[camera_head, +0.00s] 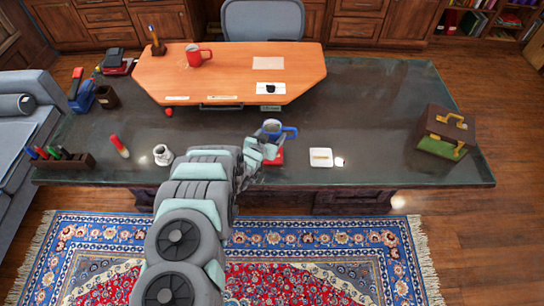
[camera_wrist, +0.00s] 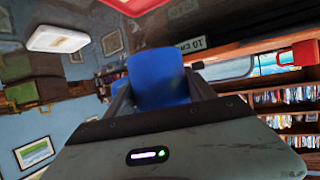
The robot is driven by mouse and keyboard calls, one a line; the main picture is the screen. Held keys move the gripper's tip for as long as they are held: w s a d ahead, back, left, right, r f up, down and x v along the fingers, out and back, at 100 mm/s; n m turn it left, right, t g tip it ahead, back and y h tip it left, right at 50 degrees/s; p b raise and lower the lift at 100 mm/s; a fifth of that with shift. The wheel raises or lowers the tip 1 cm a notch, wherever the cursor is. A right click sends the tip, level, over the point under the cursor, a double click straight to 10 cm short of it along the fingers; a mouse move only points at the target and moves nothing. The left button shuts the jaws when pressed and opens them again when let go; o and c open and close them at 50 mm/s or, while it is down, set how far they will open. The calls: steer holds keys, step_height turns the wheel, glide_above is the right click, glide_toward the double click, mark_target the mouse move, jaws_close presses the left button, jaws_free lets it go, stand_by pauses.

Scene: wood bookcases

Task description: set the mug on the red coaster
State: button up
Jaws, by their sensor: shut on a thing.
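A blue mug (camera_head: 271,131) with its handle to the right is in my gripper (camera_head: 262,146), near the front middle of the dark desk. In the wrist view the mug (camera_wrist: 158,78) stands between the two dark fingers, which are shut on it. The red coaster (camera_head: 277,158) lies on the desk just below the mug in the head view, partly hidden by my gripper. A red patch at the top edge of the wrist view (camera_wrist: 135,5) looks like this coaster. The mug appears raised above the desk; its exact height over the coaster is unclear.
A white square pad (camera_head: 321,158) lies right of the coaster, with a small white item beside it. A white jug (camera_head: 162,155) stands to the left.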

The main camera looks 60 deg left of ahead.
step_height(320, 180, down, 4)
steer(key=shift+r+b, duration=0.15)
steer(key=shift+b, duration=0.45)
steer(key=shift+d+f+p, duration=0.1)
steer(key=shift+f+p, duration=0.2)
steer(key=shift+f, duration=0.5)
steer(key=shift+f+b, duration=0.45)
steer(key=shift+f, duration=1.15)
steer(key=shift+f, duration=0.15)
steer(key=o, duration=1.7)
steer(key=p+v, duration=0.2)
steer(key=v, duration=0.1)
steer(key=p+v, duration=0.6)
steer(key=v, duration=0.1)
steer(key=shift+r, duration=0.35)
steer(key=shift+s+d+p, duration=0.5)
steer(key=shift+s+p, duration=0.25)
steer(key=shift+p, duration=0.3)
